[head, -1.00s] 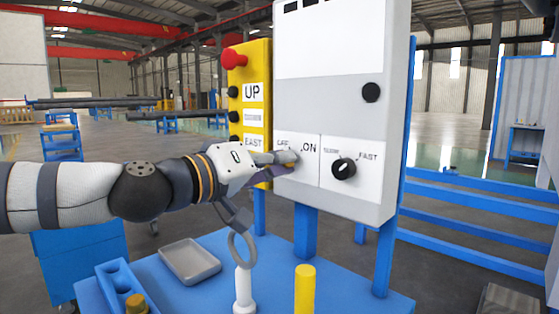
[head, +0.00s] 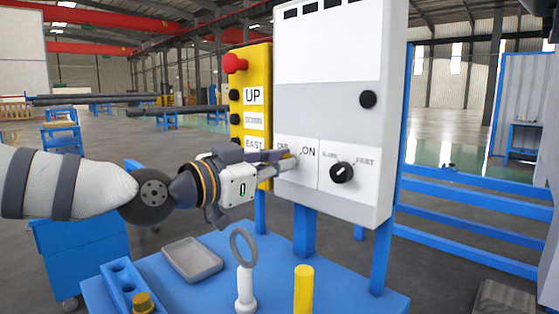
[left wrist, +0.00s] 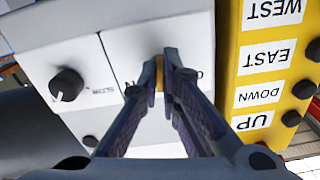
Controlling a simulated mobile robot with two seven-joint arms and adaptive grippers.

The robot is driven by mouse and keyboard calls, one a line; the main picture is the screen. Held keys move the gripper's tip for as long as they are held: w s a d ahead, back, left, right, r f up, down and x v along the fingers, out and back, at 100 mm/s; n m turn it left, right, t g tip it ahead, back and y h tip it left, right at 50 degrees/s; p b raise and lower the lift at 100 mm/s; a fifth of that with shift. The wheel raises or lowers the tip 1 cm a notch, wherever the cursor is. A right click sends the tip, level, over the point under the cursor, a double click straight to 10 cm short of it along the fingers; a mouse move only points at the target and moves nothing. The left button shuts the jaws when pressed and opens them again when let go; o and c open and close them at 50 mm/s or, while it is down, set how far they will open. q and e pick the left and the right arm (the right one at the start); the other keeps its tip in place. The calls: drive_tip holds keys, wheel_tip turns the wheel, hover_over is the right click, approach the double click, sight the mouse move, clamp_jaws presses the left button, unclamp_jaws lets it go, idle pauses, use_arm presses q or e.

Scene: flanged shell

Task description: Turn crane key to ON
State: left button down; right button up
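The control box (head: 335,100) is grey and white and carries the crane key between an OFF label, partly covered, and an ON label (head: 308,152). My left gripper (head: 290,160) reaches the key from the left, its fingers level with the labels. In the left wrist view its fingertips (left wrist: 161,82) are closed around the brass-coloured key (left wrist: 159,72), at the white panel. The fingers hide most of the key, so I cannot tell its exact angle. My right gripper is not in view.
A black speed knob (head: 342,173) sits right of the key. A yellow button pendant (head: 252,110) with a red stop button (head: 234,64) stands close behind my left gripper. Below are a blue table (head: 205,295), a grey tray (head: 192,259), a ring on a white post (head: 245,285) and a yellow cylinder (head: 304,288).

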use_arm(q)
drive_tip(key=shift+r+m+p, duration=0.1)
drive_tip(key=shift+m+p, duration=0.95)
drive_tip(key=shift+m, duration=2.15)
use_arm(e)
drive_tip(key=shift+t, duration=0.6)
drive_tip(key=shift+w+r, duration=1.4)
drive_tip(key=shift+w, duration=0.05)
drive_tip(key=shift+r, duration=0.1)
use_arm(q)
drive_tip(key=c, duration=1.8)
unclamp_jaws()
drive_tip(key=v, duration=1.2)
